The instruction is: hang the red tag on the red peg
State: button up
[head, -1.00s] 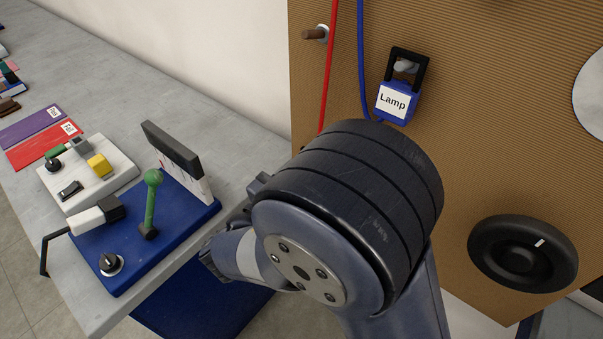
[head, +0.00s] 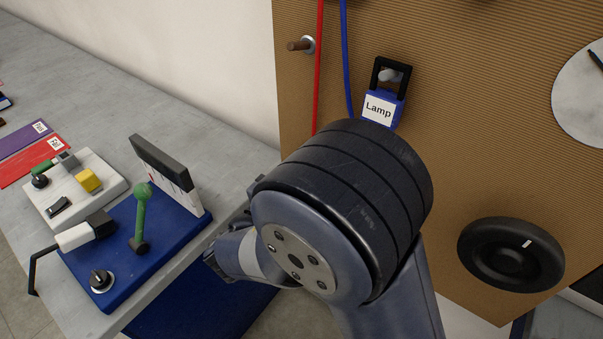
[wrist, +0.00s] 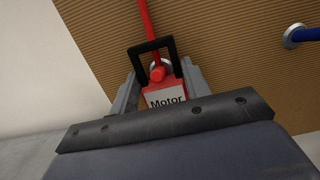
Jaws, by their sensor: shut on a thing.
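In the wrist view, my gripper (wrist: 160,90) is shut on the red tag (wrist: 152,91), which has a white label reading "Motor" and a black loop on top. The red peg (wrist: 158,73), with a pale round collar behind it, shows inside the loop's opening. I cannot tell whether the peg passes through the loop or lies behind it. A red cord (wrist: 146,20) runs up from around the tag; it also shows in the head view (head: 318,60). In the head view, my arm hides the gripper, the red tag and the red peg.
A blue "Lamp" tag (head: 381,106) hangs on the brown board (head: 440,150), near a brown peg (head: 300,45) and a black dial (head: 511,255). A blue peg (wrist: 300,37) shows in the wrist view. Left, a grey bench (head: 190,100) holds a blue switch base (head: 150,255).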

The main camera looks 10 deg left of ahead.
dwell(0.4)
jog(key=shift+w+d+f+b, duration=0.1)
jog(key=shift+f+b, duration=0.2)
jog(key=shift+f, duration=0.1)
jog(key=shift+w+d+f+b, duration=0.1)
jog(key=shift+f+b, duration=0.15)
jog(key=shift+f, duration=0.1)
jog(key=o, duration=1.1)
jog(key=shift+s, duration=0.1)
jog(key=b+v, duration=0.1)
jog(key=v, duration=0.9)
jog(key=shift+s+a+b, duration=0.25)
jog(key=shift+s+b, duration=0.05)
jog(key=shift+s, duration=0.05)
jog(key=p+x, duration=0.1)
jog(key=x, duration=1)
jog(key=shift+p, duration=0.4)
jog(key=shift+s+r, duration=0.1)
jog(key=shift+r, duration=0.25)
